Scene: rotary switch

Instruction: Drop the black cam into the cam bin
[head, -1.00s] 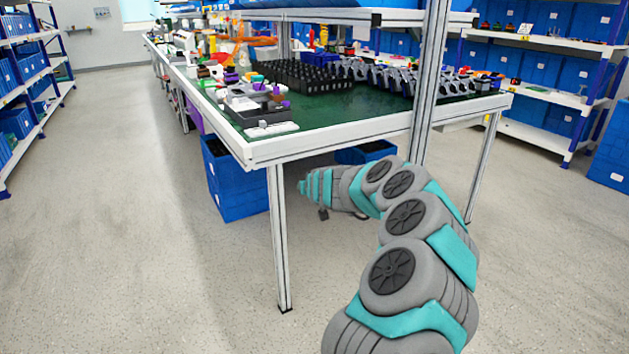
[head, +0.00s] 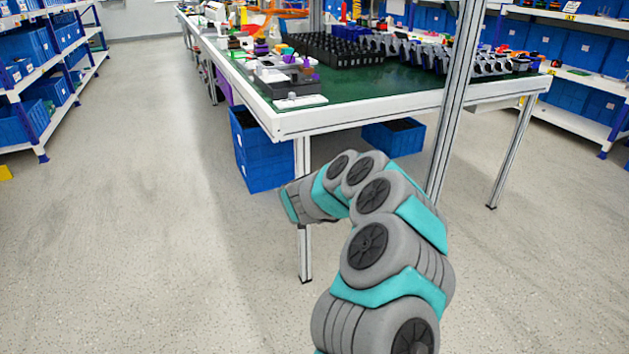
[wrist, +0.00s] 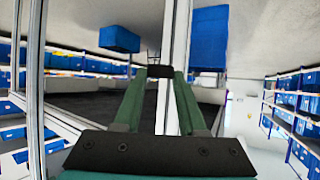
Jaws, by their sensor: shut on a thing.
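My gripper (wrist: 159,78) shows in the wrist view, with its two green fingers closing in on a small black piece (wrist: 160,70) at their tips. The piece looks like the black cam, but its shape is too small to make out. In the head view the gripper and the piece are hidden, and only my arm shows, in front of the near end of the table. Blue bins (head: 262,160) are stacked under the table's near left corner, and another open blue bin (head: 394,136) stands further right on the floor. I cannot tell which one is the cam bin.
The green-topped table (head: 375,84) carries black trays (head: 345,50), grey parts and small fixtures. Its front leg (head: 304,240) and an upright post (head: 456,115) stand close to my arm. Shelves with blue bins line both sides. The floor at the left is clear.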

